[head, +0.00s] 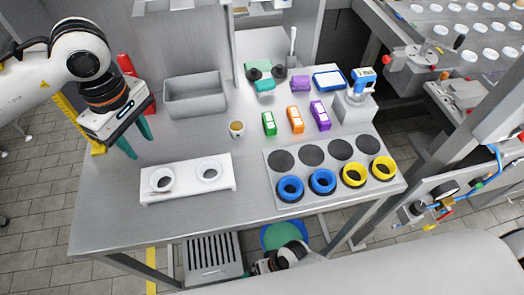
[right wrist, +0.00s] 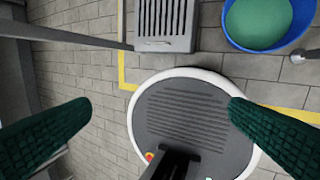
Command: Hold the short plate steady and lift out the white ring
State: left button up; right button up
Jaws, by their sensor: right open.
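The short white plate (head: 187,189) lies on the left front of the metal table. Two white rings sit in it, one at its left end (head: 162,180) and one at its right end (head: 209,170). My left gripper (head: 136,140) is above the table behind and left of the plate, its green fingers apart with nothing between them. It does not touch the plate. My right gripper (right wrist: 160,108) is open and empty in the right wrist view, over the floor and my round base. The plate and rings are not in that view.
A longer grey plate (head: 270,168) with black discs and blue and yellow rings lies at the right. A small cup (head: 237,129), a grey bin (head: 195,96) and coloured boxes (head: 295,119) stand behind. A blue bucket (right wrist: 264,47) is on the floor.

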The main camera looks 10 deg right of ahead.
jog(key=s+a+r+n+g+y, duration=0.1)
jog(key=s+a+r+g, duration=0.15)
jog(key=r, duration=0.45)
jog(key=s+a+r+n+g+y, duration=0.1)
jog(key=s+a+r+n, duration=0.2)
jog(key=r, duration=0.4)
jog(key=s+a+r+g+y, duration=0.1)
jog(key=s+a+r+g, duration=0.15)
jog(key=a+r, duration=0.4)
jog(key=w+d+r+n, duration=0.2)
jog(key=w+r+n, duration=0.1)
jog(key=r, duration=0.8)
jog(key=w+d+r+n+t+y, duration=0.2)
jog(key=w+r+n+t+y, duration=0.3)
jog(key=w+r, duration=0.75)
jog(key=n+t, duration=0.1)
jog(key=n, duration=0.4)
send_near(224, 169)
jog(key=shift+s+f+y, duration=0.1)
jog(key=shift+f+y, duration=0.15)
jog(key=shift+y, duration=0.15)
jog(key=shift+f, duration=0.15)
jog(key=x, duration=1.1)
jog(key=shift+a+f, duration=0.15)
jog(key=shift+a, duration=0.2)
